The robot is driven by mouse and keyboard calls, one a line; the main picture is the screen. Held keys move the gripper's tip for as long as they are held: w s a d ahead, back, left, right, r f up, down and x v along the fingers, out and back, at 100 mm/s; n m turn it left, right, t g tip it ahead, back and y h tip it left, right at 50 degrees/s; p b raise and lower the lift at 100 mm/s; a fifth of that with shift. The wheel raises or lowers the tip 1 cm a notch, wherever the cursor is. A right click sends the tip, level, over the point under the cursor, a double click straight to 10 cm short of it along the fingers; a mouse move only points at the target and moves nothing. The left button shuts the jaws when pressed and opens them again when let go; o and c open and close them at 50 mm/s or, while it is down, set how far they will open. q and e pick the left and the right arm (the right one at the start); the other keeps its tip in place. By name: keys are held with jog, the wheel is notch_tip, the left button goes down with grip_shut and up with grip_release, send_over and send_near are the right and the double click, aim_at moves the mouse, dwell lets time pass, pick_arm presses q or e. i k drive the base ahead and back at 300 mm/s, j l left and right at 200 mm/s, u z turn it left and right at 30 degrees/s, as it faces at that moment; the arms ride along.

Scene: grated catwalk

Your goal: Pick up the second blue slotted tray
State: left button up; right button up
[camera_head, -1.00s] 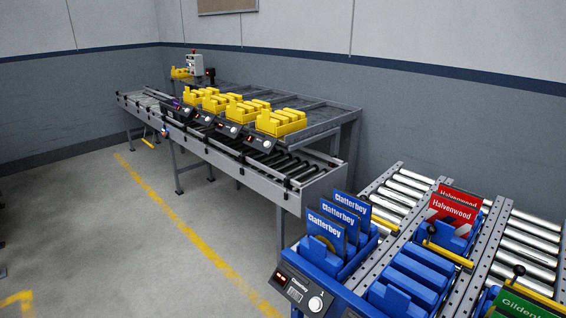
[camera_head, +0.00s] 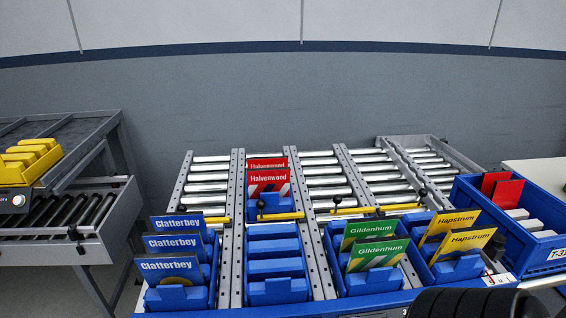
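Blue slotted trays stand in a row at the front of a sloped roller rack. The second one from the left (camera_head: 275,268) holds no cards; its slots are bare. The first tray (camera_head: 173,297) holds several blue Clatterbey cards (camera_head: 170,268). The third tray (camera_head: 372,282) holds green Gildenhum cards (camera_head: 377,254), and the fourth (camera_head: 459,270) holds yellow Hapstrum cards (camera_head: 466,240). Behind the second, past a yellow bar (camera_head: 275,217), another blue tray (camera_head: 272,203) holds red Halvenwood cards (camera_head: 268,182). Neither gripper shows; a dark ribbed shape at the bottom right is probably part of my arm.
A blue crate (camera_head: 548,258) with red cards stands at the right. A grey conveyor (camera_head: 107,246) with a yellow slotted tray (camera_head: 22,168) is at the left. Perforated rails (camera_head: 308,240) divide the lanes. Rollers behind the front trays are mostly bare.

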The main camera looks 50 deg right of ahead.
aim_at(276, 272)
jog(key=i+j+z, duration=0.15)
jog(key=z, duration=0.2)
jog(key=i+j+z, duration=0.1)
jog(key=j+z, duration=0.35)
jog(key=z, duration=0.25)
jog(key=i, duration=0.05)
